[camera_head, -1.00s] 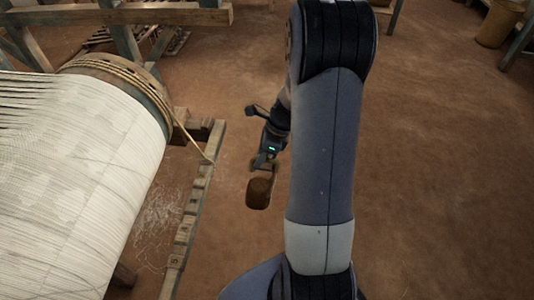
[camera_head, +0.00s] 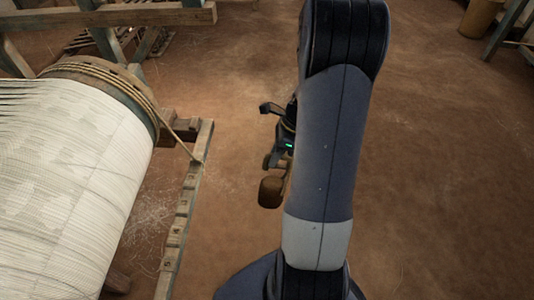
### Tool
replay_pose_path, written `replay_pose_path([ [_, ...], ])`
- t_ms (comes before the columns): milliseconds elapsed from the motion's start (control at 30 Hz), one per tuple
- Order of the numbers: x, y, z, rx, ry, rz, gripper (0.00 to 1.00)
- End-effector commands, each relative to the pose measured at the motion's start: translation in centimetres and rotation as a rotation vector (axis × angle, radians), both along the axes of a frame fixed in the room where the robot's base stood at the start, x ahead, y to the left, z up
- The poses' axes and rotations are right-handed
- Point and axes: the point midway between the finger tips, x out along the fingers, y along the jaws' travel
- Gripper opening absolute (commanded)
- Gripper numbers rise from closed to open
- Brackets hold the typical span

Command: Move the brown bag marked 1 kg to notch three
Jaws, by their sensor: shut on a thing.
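A small brown bag (camera_head: 270,192) hangs below my gripper (camera_head: 273,165), which is shut on it. The bag is over the floor, to the right of the notched wooden bar (camera_head: 181,217), and touches nothing else that I can see. Its 1 kg mark cannot be read. The bar runs from the lower left up toward the loom's beam end, with several notches along it. A rope (camera_head: 180,145) runs from the beam end down to the bar's far part. My own arm partly hides the gripper.
The large roller of white warp (camera_head: 70,180) fills the left side, close to the bar. Wooden loom beams (camera_head: 150,16) stand at the back left. A basket (camera_head: 480,18) is at the far right. The brown floor right of the bar is clear.

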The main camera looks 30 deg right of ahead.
Motion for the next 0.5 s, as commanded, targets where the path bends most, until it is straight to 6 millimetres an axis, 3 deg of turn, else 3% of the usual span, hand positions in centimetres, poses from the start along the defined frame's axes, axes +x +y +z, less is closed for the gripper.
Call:
replay_pose_path([
  [500,-2.1,-3.4,0.6,0.002,0.0,-0.003,0.0],
])
